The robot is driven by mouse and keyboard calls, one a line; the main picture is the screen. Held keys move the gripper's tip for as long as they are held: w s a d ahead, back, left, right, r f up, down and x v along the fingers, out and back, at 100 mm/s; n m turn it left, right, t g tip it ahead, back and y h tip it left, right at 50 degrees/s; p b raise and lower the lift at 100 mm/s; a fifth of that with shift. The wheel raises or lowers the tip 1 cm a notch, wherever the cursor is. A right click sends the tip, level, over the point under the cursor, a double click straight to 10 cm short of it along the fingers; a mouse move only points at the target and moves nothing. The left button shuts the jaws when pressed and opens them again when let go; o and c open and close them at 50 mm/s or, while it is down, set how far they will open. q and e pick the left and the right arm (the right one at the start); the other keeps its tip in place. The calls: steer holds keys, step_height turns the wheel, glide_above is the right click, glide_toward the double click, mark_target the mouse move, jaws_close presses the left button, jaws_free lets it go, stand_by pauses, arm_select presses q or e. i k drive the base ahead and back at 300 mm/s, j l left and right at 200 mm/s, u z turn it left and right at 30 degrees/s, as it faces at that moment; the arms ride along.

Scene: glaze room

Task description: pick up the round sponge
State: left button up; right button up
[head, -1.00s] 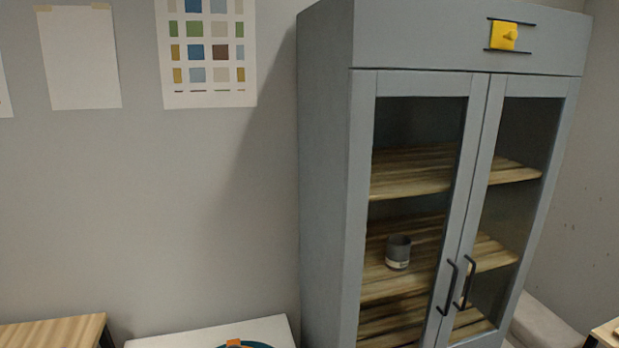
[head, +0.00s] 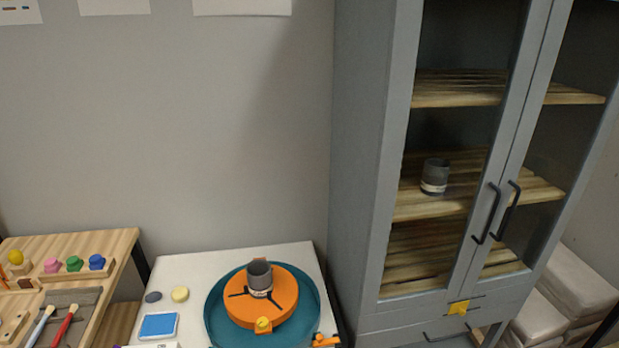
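A small pale yellow round piece (head: 180,294), which looks like the round sponge, lies on the white table (head: 222,262) in the lower middle of the head view. A dark grey round piece (head: 153,297) lies just left of it. A blue rectangular piece in a pale frame (head: 158,325) lies in front of them. Neither of my grippers is in view.
A teal basin (head: 213,313) with an orange wheel (head: 236,306) and a grey cup (head: 259,278) stands right of the sponge. A wooden table (head: 85,243) with brushes and coloured knobs is at left. A grey glass-door cabinet (head: 357,150) stands at right.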

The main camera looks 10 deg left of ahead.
mark_target(180, 294)
steer(key=u, duration=1.3)
steer(key=i+j, duration=0.15)
steer(key=z, duration=0.05)
